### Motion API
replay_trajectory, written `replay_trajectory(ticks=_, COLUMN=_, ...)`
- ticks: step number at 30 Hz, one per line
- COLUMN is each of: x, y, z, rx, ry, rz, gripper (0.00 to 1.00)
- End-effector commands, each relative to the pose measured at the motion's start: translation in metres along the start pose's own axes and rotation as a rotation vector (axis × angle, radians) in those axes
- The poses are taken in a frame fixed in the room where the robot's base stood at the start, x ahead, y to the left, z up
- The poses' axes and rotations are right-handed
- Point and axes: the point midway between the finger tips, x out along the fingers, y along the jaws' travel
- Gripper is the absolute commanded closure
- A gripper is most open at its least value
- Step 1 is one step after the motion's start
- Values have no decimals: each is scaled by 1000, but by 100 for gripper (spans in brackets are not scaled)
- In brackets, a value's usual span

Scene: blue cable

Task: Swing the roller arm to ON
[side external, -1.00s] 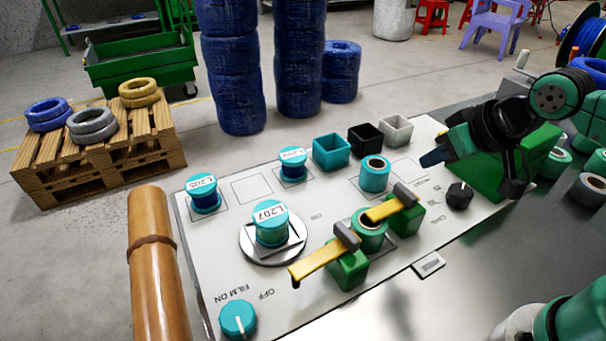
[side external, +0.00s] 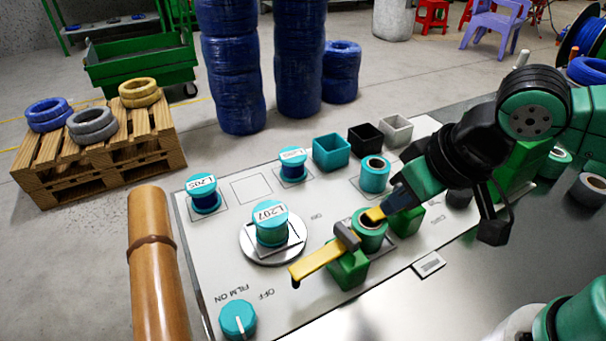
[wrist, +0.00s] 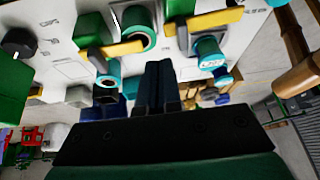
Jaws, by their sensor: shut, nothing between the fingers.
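Two yellow arms with grey crossbars sit on green blocks on the white panel; I cannot tell which is the roller arm. The near yellow arm (side external: 318,262) reaches left towards the panel's front. The far yellow arm (side external: 375,214) lies over a teal ring (side external: 369,236); my gripper hides most of it. In the wrist view, the far arm (wrist: 124,49) and near arm (wrist: 222,20) both show. My gripper (side external: 396,202) is shut and empty, in front of or against the far arm; contact is unclear.
A spool labelled L207 (side external: 271,228) stands on a round plate. A teal FILM knob (side external: 238,318) is at the front. Small teal (side external: 331,152), black (side external: 366,139) and grey (side external: 397,129) boxes line the back. A wooden-coloured roll (side external: 157,262) lies along the left.

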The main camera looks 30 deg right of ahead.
Motion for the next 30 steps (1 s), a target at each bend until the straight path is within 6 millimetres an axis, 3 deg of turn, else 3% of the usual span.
replay_trajectory(ticks=1, x=-4, y=-16, z=7, rx=-23, ry=-19, rz=-6, gripper=100)
replay_trajectory(ticks=6, x=-18, y=-53, z=33, rx=-43, ry=-61, rz=10, gripper=100)
replay_trajectory(ticks=12, x=-33, y=-77, z=55, rx=-51, ry=-67, rz=31, gripper=100)
replay_trajectory(ticks=30, x=-37, y=-84, z=64, rx=-47, ry=-63, rz=41, gripper=100)
